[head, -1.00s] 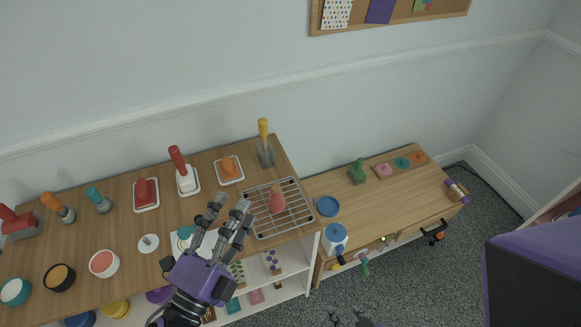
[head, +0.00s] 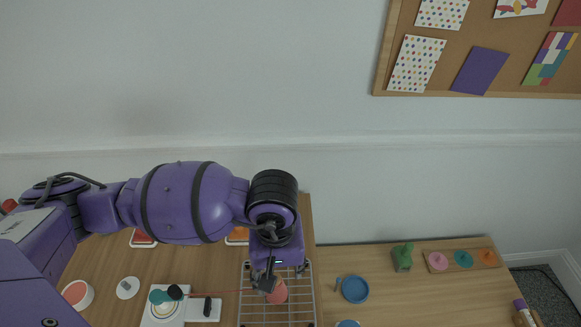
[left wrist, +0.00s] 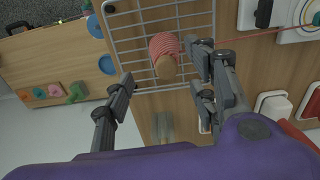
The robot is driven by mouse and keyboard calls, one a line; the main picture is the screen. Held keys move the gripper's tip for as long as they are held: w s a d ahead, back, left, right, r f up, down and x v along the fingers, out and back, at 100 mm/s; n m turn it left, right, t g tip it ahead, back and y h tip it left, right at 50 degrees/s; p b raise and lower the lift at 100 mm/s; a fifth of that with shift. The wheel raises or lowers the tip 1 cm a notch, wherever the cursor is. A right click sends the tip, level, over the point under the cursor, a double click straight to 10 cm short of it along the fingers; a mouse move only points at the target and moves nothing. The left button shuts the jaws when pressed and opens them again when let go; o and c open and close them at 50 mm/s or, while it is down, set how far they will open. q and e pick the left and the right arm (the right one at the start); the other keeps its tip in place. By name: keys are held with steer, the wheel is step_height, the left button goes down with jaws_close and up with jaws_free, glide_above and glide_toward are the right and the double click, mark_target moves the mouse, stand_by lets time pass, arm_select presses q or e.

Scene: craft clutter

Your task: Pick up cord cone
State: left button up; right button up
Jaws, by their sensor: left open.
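The cord cone (head: 278,292) is a coral-red cone of wound cord standing on a wire rack (head: 262,316) on the wooden top. In the left wrist view the cone (left wrist: 164,46) shows its red winding and tan tip, on the rack bars. My left gripper (head: 267,284) hangs down over the rack, partly in front of the cone. In the left wrist view its open fingers (left wrist: 165,68) lie on either side of the cone's tip. I cannot tell whether they touch it. A thin red cord runs sideways from the cone. My right gripper is not in view.
A white device with a teal knob (head: 160,297) stands left of the rack. A lower wooden top on the right holds a blue dish (head: 355,289), a green object (head: 402,257) and a board of coloured knobs (head: 438,267). The wall is close behind.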

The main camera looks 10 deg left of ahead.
mark_target(279, 287)
arm_select(q)
steer(key=shift+a+f, duration=0.15)
steer(key=shift+f, duration=0.25)
steer(key=f, duration=0.5)
steer(key=shift+s+f+p, duration=0.3)
steer(key=shift+s+p, duration=0.05)
steer(key=shift+f, duration=0.6)
steer(key=shift+c, duration=0.8)
steer(key=c, duration=1)
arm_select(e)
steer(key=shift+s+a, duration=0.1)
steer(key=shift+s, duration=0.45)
arm_select(q)
steer(key=shift+r, duration=0.1)
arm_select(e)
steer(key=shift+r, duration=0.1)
